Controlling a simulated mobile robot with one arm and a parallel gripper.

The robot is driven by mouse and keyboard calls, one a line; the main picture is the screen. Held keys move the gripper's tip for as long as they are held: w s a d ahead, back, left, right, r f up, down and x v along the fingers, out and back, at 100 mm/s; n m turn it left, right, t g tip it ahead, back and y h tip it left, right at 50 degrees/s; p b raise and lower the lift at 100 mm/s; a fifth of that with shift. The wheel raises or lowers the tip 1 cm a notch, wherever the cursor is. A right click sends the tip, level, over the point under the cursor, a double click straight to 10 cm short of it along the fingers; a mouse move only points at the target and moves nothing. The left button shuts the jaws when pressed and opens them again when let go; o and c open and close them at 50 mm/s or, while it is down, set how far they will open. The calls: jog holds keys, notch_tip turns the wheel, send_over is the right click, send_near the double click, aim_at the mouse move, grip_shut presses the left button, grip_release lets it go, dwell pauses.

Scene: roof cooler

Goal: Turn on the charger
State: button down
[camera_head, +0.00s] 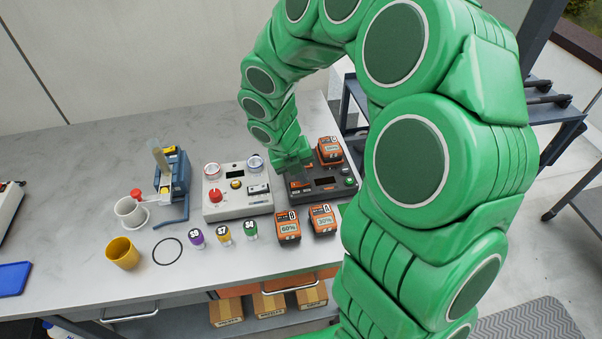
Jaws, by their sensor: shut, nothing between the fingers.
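The charger (322,190) is a dark grey unit near the right end of the bench, with a small black display and a green button (349,181) at its right front. An orange battery (329,150) sits at its back right. Two more orange batteries stand on the bench in front of it, one reading 60% (288,227) and one reading 30% (322,220). My gripper (297,180) is shut and empty over the left part of the charger, left of the green button. The arm hides the charger's back left, and I cannot tell whether the fingertips touch it.
A light grey control box (238,203) with a red knob stands just left of the charger. Bare bench lies at the back left.

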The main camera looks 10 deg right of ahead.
jog(key=shift+d+f, duration=0.1)
dwell(0.4)
jog(key=shift+a, duration=0.8)
jog(key=v, duration=1.4)
